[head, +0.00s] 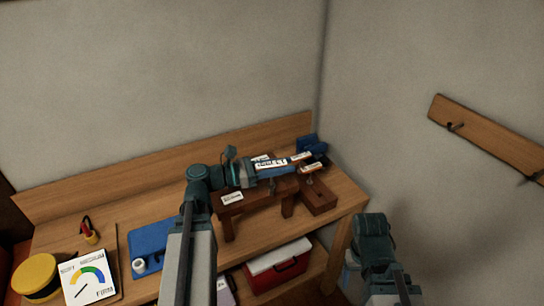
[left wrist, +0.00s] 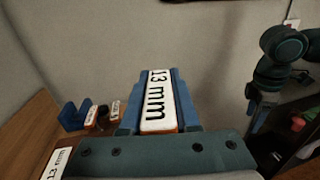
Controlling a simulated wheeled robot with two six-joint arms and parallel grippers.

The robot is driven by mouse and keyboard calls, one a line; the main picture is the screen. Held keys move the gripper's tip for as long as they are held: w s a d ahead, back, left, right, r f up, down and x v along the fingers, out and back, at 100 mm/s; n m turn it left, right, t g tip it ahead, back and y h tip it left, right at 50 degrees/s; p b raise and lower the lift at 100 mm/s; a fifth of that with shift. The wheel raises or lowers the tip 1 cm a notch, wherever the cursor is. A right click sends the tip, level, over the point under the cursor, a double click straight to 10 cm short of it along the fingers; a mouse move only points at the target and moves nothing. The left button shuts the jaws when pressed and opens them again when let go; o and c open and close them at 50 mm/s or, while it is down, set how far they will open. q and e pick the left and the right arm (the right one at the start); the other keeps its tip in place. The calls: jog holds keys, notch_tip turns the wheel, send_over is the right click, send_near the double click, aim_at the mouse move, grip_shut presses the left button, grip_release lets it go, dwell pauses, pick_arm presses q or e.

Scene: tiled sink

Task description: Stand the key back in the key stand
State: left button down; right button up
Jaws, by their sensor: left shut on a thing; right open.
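My left gripper (head: 298,161) is over the wooden key stand (head: 230,206) on the bench. It is shut on a key (left wrist: 158,100) with a white tag reading "13 mm" and an orange lower edge, held between blue fingers in the left wrist view. The key's shaft is hidden there. A matching "13 mm" label (left wrist: 56,164) shows at lower left in the left wrist view. Two other orange-edged tags (left wrist: 92,115) stand beyond. My right gripper (head: 352,274) is open and empty, low in front of the bench; it also shows in the left wrist view (left wrist: 262,105).
A blue block (head: 308,143) is at the bench's back corner. A blue mat (head: 150,236) with a white roll, a dial card (head: 90,278) and a yellow round tin (head: 36,274) lie left. A red-and-white cooler (head: 279,266) is on the lower shelf. A wooden rail (head: 490,137) is on the right wall.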

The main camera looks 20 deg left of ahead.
pick_arm(q)
jog(key=shift+s+d+r, duration=0.1)
jog(key=shift+s+d, duration=0.3)
jog(key=shift+s, duration=0.35)
